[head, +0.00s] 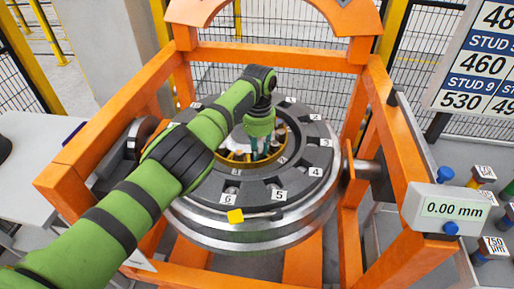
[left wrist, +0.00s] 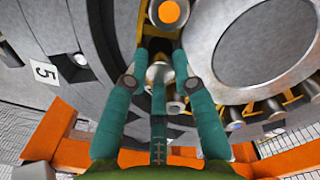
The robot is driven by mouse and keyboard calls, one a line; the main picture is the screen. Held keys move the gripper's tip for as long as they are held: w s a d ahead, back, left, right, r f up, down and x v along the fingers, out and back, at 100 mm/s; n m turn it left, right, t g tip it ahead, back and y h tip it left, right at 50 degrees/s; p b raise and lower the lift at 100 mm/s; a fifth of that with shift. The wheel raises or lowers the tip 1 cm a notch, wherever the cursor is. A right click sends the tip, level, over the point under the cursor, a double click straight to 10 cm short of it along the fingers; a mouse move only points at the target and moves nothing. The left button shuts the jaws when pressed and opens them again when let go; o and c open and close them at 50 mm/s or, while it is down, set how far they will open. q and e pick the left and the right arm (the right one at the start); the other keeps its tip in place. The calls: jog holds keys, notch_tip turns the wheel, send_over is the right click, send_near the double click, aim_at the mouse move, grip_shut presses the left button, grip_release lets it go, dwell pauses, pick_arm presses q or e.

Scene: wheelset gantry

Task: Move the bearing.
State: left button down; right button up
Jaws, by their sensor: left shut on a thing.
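The bearing, with its yellow-orange cage and shiny rollers, sits in the central opening of the large grey wheel (head: 243,190). Part of it shows in the head view (head: 237,157), and its rollers show in the left wrist view (left wrist: 272,107). My left gripper (head: 262,152) reaches down into the opening from above. In the left wrist view its teal fingers (left wrist: 160,68) are closed around a roller and the cage at the bearing's edge. My green arm hides part of the wheel and bearing. My right gripper is not in view.
An orange gantry frame (head: 282,55) surrounds the wheel. Numbered tags and dark blocks ring the wheel's face, and a yellow-ended tool (head: 236,215) lies at its front. A gauge reading 0.00 mm (head: 447,208) stands at the right. A grey table (head: 30,165) is at the left.

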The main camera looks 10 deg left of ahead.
pick_arm(q)
jog(key=shift+d, duration=0.25)
jog(key=c, duration=1)
grip_release()
jog(key=shift+r, duration=0.25)
notch_tip(320, 180, up, 11)
jog(key=shift+r, duration=0.2)
